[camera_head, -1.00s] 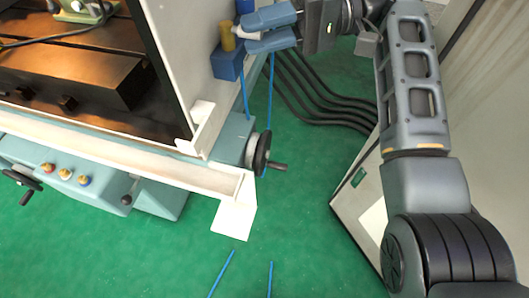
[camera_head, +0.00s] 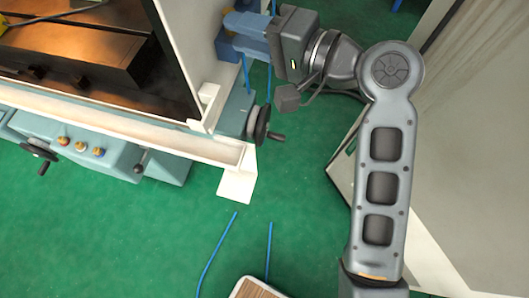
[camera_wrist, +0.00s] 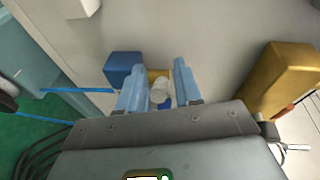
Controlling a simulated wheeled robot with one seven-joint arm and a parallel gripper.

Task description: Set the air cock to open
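The air cock is on the light machine wall, with a blue block (camera_wrist: 125,68), a brass body (camera_wrist: 158,74) and a pale rounded handle (camera_wrist: 160,90). In the wrist view, the two blue fingers of my gripper (camera_wrist: 159,88) stand either side of the handle. A gap shows on the right of the handle; contact on the left is unclear. In the head view, my gripper (camera_head: 240,30) is at the wall beside the blue block (camera_head: 227,46), and its fingers hide the handle and brass part.
A handwheel (camera_head: 258,124) juts out below the cock. A blue hose (camera_wrist: 75,90) runs from the block. A large brass-coloured part (camera_wrist: 278,80) stands right of my gripper in the wrist view. A light cabinet (camera_head: 460,140) is at the right. Green floor (camera_head: 305,190) lies between.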

